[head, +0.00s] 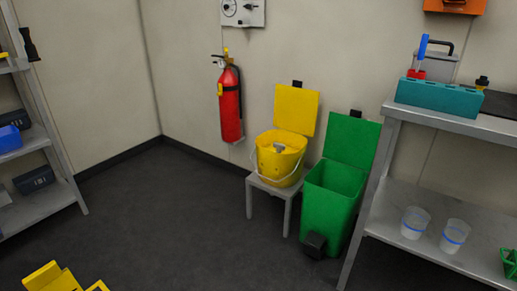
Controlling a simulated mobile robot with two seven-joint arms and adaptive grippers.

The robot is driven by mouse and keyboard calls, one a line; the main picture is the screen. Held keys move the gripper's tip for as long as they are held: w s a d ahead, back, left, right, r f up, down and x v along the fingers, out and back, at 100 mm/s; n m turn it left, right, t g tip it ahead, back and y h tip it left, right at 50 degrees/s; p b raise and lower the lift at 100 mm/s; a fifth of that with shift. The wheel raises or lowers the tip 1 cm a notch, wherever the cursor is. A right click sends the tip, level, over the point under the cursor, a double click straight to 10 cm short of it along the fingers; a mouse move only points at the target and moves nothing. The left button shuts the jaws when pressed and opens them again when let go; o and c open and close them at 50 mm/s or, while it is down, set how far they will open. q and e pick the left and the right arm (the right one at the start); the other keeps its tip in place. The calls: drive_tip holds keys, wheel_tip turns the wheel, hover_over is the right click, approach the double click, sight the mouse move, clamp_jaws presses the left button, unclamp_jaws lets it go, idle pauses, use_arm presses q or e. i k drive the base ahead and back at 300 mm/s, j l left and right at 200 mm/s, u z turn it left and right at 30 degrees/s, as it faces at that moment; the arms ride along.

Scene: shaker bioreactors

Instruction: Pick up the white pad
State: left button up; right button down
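I cannot make out a white pad for certain in the head view. A small grey-white object (279,148) shows at the mouth of the open yellow bucket (277,165), too small to identify. The bucket stands on a small grey stool (273,187), and its yellow lid (296,110) is raised. Neither of my grippers can be seen.
An open green pedal bin (330,205) stands between the stool and a metal bench (440,118) at right. The bench holds a teal rack (438,97); its lower shelf holds clear cups (414,222). Shelving (45,205) stands at left.

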sight(280, 146)
drive_tip(key=i+j+z, duration=0.1)
drive_tip(key=z, duration=0.4)
drive_tip(key=i+j+z, duration=0.25)
drive_tip(key=z, duration=0.2)
drive_tip(key=i+j+z, duration=0.15)
drive_tip(key=j, duration=0.2)
drive_tip(key=i+j+z, duration=0.3)
drive_tip(key=j, duration=0.45)
drive_tip(key=i+j, duration=0.15)
drive_tip(key=j, duration=0.2)
drive_tip(key=i+j+z, duration=0.1)
drive_tip(key=j, duration=0.3)
drive_tip(key=i+j, duration=0.25)
drive_tip(key=j, duration=0.1)
